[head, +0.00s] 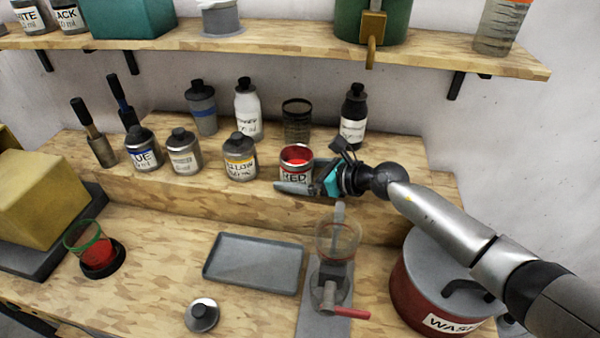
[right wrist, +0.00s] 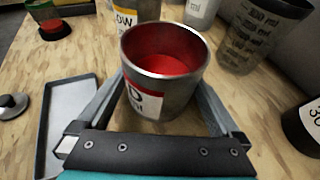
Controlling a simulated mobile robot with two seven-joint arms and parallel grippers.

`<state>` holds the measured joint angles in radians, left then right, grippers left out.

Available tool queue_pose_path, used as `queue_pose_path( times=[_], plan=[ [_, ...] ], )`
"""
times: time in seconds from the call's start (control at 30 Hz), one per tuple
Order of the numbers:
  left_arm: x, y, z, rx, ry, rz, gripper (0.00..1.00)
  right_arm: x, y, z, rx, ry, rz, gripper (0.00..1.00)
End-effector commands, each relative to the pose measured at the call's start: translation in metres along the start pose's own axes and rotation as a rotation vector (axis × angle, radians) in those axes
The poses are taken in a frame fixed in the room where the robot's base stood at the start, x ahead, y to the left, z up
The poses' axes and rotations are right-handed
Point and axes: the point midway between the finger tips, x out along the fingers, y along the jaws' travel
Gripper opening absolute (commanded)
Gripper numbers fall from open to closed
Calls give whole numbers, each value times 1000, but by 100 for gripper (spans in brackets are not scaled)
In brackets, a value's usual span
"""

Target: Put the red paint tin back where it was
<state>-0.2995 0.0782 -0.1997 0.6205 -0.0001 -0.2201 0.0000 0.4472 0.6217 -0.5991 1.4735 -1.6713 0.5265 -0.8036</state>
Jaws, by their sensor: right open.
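The red paint tin (head: 296,165) stands upright and lidless on the raised wooden step, right of the yellow tin; red paint shows inside. My right gripper (head: 305,182) is open, with its fingers on either side of the tin. In the right wrist view the tin (right wrist: 165,70) sits between the two spread fingers; I cannot tell whether either touches it. A grey knobbed lid (head: 202,315) lies on the bench in front. My left gripper is not in view.
Below are a grey tray (head: 254,262), a clear cup on a stand (head: 338,240), a waste bin (head: 440,280) and a cup of red paint (head: 98,254).

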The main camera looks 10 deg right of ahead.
Motion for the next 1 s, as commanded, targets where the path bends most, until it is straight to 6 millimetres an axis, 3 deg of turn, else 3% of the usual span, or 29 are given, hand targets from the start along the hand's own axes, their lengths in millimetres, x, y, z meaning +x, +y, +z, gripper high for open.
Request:
queue_pose_path(
  times=[0.17,0.7,1.0],
  plan=[
    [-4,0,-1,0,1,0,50,-7,-1,3,-1,2,-2,100],
    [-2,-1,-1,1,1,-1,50,-98,0,1,-2,4,-1,100],
    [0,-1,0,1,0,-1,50,-120,0,3,0,1,1,100]
  ],
)
